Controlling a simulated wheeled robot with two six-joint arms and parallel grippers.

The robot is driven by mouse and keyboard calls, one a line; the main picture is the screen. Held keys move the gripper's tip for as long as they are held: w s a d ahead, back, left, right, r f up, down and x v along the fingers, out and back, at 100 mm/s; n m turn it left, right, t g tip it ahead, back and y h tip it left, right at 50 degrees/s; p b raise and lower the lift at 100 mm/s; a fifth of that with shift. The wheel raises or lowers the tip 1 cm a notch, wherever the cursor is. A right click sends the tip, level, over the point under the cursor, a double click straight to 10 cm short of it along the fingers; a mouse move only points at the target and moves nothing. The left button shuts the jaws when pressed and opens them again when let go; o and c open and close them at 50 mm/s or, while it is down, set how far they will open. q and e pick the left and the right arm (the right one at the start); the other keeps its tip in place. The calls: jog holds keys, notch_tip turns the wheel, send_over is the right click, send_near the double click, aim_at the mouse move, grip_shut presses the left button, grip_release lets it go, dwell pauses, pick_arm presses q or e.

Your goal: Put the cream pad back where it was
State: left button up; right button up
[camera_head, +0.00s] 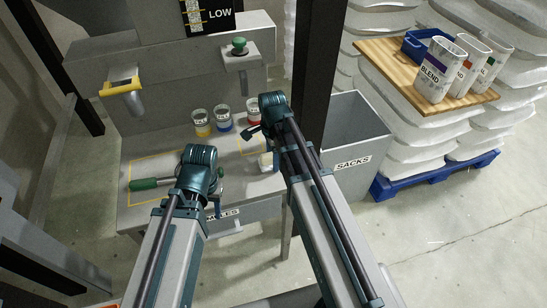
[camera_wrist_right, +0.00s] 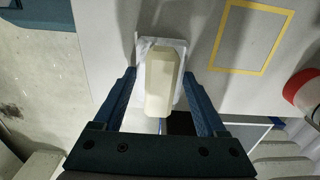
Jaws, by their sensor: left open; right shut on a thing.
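The cream pad (camera_wrist_right: 163,80) is a pale block with a marbled white base, in the middle of the right wrist view. My right gripper (camera_wrist_right: 160,74) is shut on it, one finger on each side. In the head view the pad (camera_head: 266,161) shows below my right gripper (camera_head: 268,148), near the grey bench's right edge. I cannot tell whether it touches the bench. An empty yellow outlined square (camera_wrist_right: 213,68) lies beside the pad on the bench, and the pad is outside it. My left gripper (camera_head: 215,198) is open above the bench's front, holding nothing visible.
Three cups with blue (camera_head: 223,119), yellow and red bands stand at the bench's back. A green-handled tool (camera_head: 146,184) lies in a left outline. A green knob (camera_head: 239,46) and yellow handle (camera_head: 120,88) project above. The SACKS bin (camera_head: 349,150) stands right.

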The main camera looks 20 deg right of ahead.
jog(key=o, duration=1.2)
jog(key=shift+o, duration=0.2)
notch_tip(320, 180, up, 12)
jog(key=p, duration=1.2)
jog(key=shift+r, duration=0.1)
jog(key=s+n, duration=0.9)
jog(key=n, duration=0.8)
jog(key=s+a+n+h, duration=0.1)
jog(key=s+a+n, duration=0.3)
jog(key=a, duration=0.6)
jog(key=shift+s+a, duration=0.25)
jog(key=shift+s, duration=0.4)
